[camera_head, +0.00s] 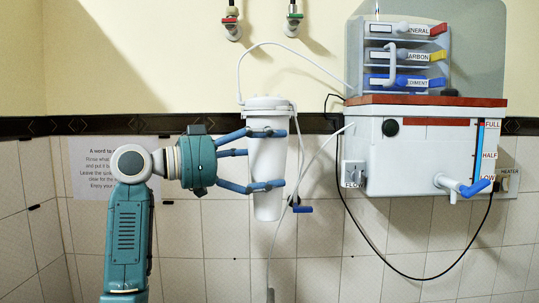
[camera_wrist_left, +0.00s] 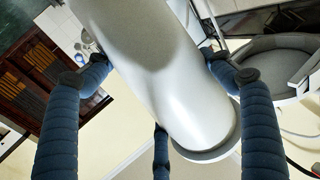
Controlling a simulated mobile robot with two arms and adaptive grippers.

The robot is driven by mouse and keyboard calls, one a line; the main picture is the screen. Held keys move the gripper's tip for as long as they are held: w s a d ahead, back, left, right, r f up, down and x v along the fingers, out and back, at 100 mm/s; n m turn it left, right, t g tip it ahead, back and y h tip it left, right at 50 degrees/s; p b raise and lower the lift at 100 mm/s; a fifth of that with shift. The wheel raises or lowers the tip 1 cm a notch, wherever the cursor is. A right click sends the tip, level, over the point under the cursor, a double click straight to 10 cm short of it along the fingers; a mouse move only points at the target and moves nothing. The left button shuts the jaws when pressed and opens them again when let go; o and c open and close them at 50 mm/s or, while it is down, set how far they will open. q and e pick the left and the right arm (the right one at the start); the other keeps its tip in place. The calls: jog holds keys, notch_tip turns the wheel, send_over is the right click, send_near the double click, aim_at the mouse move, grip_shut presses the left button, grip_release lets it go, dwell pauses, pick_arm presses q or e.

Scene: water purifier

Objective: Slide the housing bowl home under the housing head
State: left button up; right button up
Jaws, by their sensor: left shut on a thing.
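The white housing bowl (camera_head: 267,165) hangs upright in the head view, tapering slightly downward. Its top is just below the pale housing head (camera_head: 267,103); I cannot tell whether they touch. My left gripper (camera_head: 279,158) comes in from the left, shut on the bowl, with blue fingers across it above and below its middle. In the left wrist view the bowl (camera_wrist_left: 160,70) runs diagonally between the fingers of my left gripper (camera_wrist_left: 165,85). The bowl hides part of what lies behind it. My right gripper is not in view.
A white tank (camera_head: 430,150) with a blue-handled tap (camera_head: 465,188) is on the wall to the right. Labelled cartridges (camera_head: 405,55) sit above it. A white tube (camera_head: 300,50) arches from the head. Two taps (camera_head: 232,25) are above.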

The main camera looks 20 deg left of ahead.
pick_arm(q)
jog(key=shift+w+a+r+p, duration=0.25)
jog(key=shift+w+a+p, duration=0.1)
jog(key=shift+w, duration=0.25)
jog(key=shift+w+a+f, duration=0.15)
jog(key=shift+w+a, duration=0.05)
jog(key=shift+w, duration=0.3)
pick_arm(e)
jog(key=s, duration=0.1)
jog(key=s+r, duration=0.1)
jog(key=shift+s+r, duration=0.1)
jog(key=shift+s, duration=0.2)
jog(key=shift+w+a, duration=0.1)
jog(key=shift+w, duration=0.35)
